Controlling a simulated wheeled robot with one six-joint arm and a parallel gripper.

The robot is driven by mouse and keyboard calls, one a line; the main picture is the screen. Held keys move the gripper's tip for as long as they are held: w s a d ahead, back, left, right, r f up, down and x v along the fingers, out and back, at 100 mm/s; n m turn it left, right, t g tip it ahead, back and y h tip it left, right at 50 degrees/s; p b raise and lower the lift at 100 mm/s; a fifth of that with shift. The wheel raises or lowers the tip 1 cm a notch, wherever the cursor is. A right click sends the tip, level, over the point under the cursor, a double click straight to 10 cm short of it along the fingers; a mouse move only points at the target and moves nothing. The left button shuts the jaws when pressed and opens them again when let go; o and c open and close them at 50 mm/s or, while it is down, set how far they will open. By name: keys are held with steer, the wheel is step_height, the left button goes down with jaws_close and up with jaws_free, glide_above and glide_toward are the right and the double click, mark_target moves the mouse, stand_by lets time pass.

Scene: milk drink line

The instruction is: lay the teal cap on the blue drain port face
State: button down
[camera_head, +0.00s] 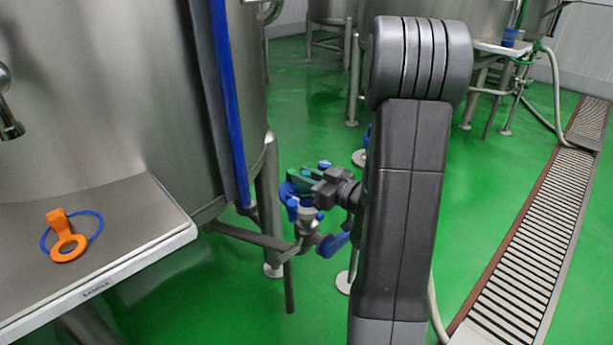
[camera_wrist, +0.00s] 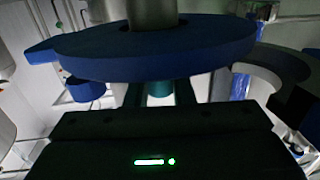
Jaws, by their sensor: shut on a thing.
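The teal cap shows in the head view (camera_head: 299,178) as a small dark green-teal piece at my gripper, beside the blue drain port (camera_head: 291,192). My gripper (camera_head: 314,183) is shut on the cap. In the wrist view a bit of teal (camera_wrist: 159,90) shows between the fingers (camera_wrist: 159,98), just under a wide blue disc (camera_wrist: 150,52) that I take for the port's flange, with a grey pipe behind it. The disc hides most of the cap. I cannot tell whether cap and port touch.
Blue-handled valve parts (camera_head: 333,243) and the tank leg (camera_head: 270,205) stand close to my gripper. A steel shelf (camera_head: 150,215) at left holds an orange clip (camera_head: 68,242) and blue ring (camera_head: 98,222). A drain grate (camera_head: 535,235) runs along the green floor at right.

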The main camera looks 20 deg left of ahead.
steer(key=shift+f, duration=0.3)
steer(key=c, duration=1.2)
jaws_free()
steer(key=shift+o, duration=0.2)
steer(key=shift+d, duration=0.1)
steer(key=p+v, duration=0.3)
steer(key=v, duration=1)
steer(key=shift+d, duration=0.3)
steer(key=shift+s+a, duration=0.15)
steer(key=shift+b+x, duration=1.65)
steer(key=shift+x, duration=4.9)
steer(key=shift+r, duration=0.1)
